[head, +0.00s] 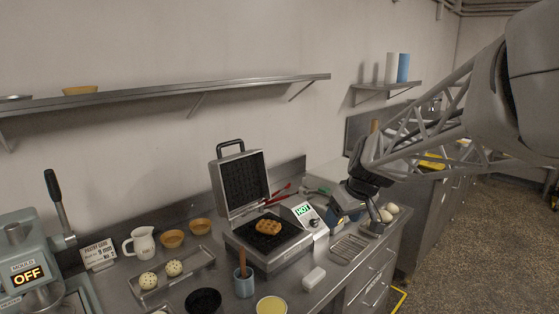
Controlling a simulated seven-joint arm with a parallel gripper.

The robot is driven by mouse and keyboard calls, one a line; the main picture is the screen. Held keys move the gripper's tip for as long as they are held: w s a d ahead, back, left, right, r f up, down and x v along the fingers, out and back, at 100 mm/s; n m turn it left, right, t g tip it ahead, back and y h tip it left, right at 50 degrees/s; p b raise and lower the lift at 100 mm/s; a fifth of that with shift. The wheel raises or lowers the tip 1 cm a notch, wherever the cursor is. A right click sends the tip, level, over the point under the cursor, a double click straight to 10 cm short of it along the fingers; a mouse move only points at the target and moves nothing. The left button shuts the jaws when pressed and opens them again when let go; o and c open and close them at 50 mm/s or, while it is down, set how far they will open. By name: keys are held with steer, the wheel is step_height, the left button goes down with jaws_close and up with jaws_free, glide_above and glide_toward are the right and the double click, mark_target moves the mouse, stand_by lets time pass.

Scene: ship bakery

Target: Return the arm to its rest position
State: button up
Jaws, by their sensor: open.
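My arm reaches in from the upper right of the head view. My gripper (373,222) points down over the right end of the steel counter, beside a wire rack (349,248). It is open, and I see nothing held in it. Its fingertips are small here, so I cannot tell whether they touch the counter. The waffle iron (240,184) stands open to the left of the gripper. A browned waffle (268,227) lies on its lower plate. Its control box (304,212) reads HOT.
Pale eggs or dough balls (391,208) lie just right of the gripper. A tray (203,258) with speckled balls, a white jug (141,242), bowls (172,239) and a grey cup (244,285) crowd the counter. A press (28,262) reads OFF. Wall shelves (200,93) run above; floor lies right.

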steer(key=s+d+f+m+h, duration=0.1)
steer(key=s+m, duration=0.1)
steer(key=s, duration=1.3)
steer(key=s+d+m+h, duration=0.1)
steer(key=s+m+h, duration=0.1)
steer(key=s, duration=1.3)
steer(key=shift+s+d+f+m+g, duration=0.3)
steer(key=shift+f+m+g, duration=0.1)
steer(key=shift+m, duration=0.3)
